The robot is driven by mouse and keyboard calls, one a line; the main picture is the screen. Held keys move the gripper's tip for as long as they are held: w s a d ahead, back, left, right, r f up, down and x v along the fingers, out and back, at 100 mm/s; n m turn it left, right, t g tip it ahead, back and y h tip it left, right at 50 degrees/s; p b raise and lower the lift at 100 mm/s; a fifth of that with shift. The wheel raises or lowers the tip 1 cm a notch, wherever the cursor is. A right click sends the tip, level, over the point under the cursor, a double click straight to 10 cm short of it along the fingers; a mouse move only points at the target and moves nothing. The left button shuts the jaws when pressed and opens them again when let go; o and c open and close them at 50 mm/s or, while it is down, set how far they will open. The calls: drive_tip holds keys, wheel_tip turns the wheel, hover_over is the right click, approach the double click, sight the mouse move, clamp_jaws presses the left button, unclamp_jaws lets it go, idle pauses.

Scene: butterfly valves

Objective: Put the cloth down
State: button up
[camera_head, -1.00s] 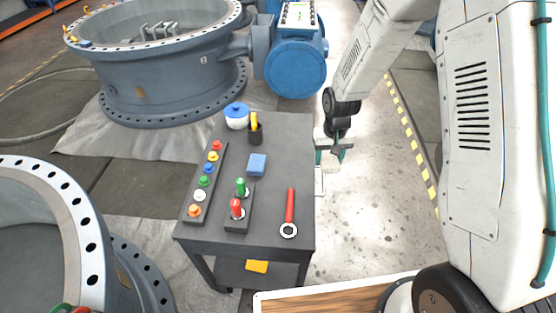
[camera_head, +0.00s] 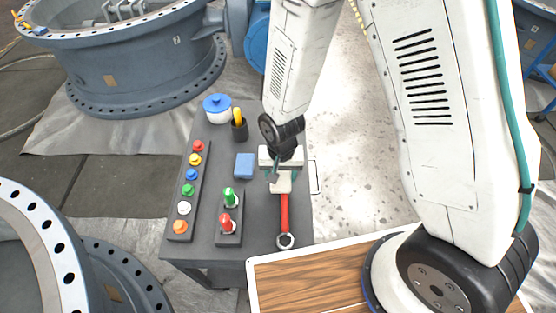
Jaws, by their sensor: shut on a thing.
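My gripper (camera_head: 281,172) is above the right part of the dark cart top (camera_head: 263,212), pointing down. It is shut on a small pale piece (camera_head: 283,185), which I take to be the cloth; the jaws hide most of it. The pale piece shows just beyond the upper end of a red-handled wrench (camera_head: 285,212). I cannot tell whether it touches the cart top. A flat blue block (camera_head: 244,165) lies to the left of my gripper, apart from it.
Large grey valve bodies (camera_head: 140,70) stand left. A wooden board (camera_head: 310,282) is in front.

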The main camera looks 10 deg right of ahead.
drive_tip(key=w, duration=0.7)
drive_tip(key=shift+w+d+f, duration=0.3)
drive_tip(key=shift+f, duration=1.8)
drive_tip(key=shift+f, duration=0.15)
drive_tip(key=o, duration=1.1)
